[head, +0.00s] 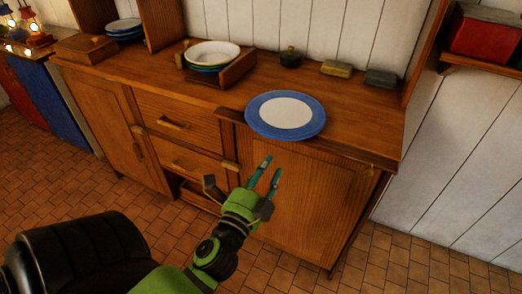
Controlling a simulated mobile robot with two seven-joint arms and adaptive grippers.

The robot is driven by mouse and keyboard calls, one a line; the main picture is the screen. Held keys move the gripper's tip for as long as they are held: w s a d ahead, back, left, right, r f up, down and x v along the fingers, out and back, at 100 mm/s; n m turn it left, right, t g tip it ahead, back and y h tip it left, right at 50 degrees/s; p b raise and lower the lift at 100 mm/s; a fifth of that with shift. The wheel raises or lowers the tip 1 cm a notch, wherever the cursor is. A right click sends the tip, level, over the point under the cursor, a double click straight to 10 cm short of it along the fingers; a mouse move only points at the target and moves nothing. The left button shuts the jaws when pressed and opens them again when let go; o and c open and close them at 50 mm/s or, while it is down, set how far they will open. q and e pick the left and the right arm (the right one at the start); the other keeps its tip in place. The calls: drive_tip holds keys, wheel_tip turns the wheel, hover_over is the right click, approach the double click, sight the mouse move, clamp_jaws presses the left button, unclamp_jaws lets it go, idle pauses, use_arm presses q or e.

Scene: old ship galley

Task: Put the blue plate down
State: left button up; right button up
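The blue plate (257,118), with a wide blue rim and a white centre, appears to lie flat at the front edge of the wooden counter (345,125). Its near rim reaches over the counter's edge. My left gripper (265,172) is below and in front of the plate, before the cabinet front. Its teal fingers point up toward the plate, stand apart and hold nothing. A gap shows between the fingertips and the plate. My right gripper is not in the picture.
A wooden rack (240,70) with stacked bowls or plates stands behind the plate. A small dark pot (290,56), a yellowish block (337,69) and a dark block (381,78) sit along the back. Plates (124,28) are stacked at left. The counter's right end is clear.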

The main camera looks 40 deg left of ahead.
use_arm(q)
drive_tip(key=v, duration=0.3)
drive_tip(key=shift+b, duration=0.4)
